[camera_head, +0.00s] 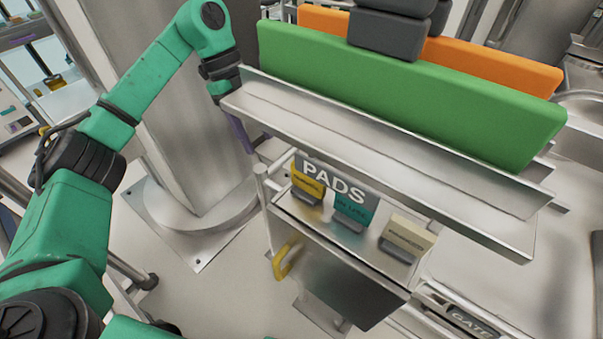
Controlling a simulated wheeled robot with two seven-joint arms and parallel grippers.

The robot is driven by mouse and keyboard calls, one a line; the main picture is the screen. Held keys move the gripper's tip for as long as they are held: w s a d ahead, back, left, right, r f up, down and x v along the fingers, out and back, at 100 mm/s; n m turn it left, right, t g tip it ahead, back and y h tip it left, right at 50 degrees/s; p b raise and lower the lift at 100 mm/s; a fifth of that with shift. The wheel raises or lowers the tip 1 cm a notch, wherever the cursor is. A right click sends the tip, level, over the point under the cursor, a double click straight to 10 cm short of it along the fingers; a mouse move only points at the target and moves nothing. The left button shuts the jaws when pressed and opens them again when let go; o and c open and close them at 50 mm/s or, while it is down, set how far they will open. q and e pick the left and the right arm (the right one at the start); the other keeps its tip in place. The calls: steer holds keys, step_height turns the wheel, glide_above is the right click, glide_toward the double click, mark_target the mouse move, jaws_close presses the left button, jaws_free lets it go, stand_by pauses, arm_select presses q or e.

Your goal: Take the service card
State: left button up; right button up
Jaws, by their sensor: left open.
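Three small cards stand in dark holders on a metal shelf below a PADS sign (333,181): a yellow card (306,184), a teal card (352,209) and a beige card (408,236). Their print is too small to read, so I cannot tell which is the service card. My left gripper (242,135) points down at the left end of a metal tray, up and to the left of the yellow card and apart from all three cards. It is open, partly hidden by the tray's end, with nothing visible in it. My right gripper is not in view.
The long metal tray (400,185) overhangs the cards, with a green panel (410,95) and an orange panel (490,65) standing behind its front edge. A thick metal column (190,130) stands behind my left arm. A yellow handle (284,262) is on the cabinet front below.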

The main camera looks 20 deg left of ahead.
mark_target(295, 170)
arm_select(q)
steer(key=s+d, duration=0.1)
steer(key=d, duration=0.1)
steer(key=s+d+p, duration=0.1)
steer(key=d, duration=0.1)
steer(key=s+d+p, duration=0.1)
steer(key=d, duration=0.2)
steer(key=shift+d+r, duration=0.1)
steer(key=shift+r, duration=0.05)
steer(key=p+x, duration=0.1)
steer(key=x, duration=0.4)
steer(key=shift+d, duration=0.1)
steer(key=shift+w, duration=0.1)
jaws_close()
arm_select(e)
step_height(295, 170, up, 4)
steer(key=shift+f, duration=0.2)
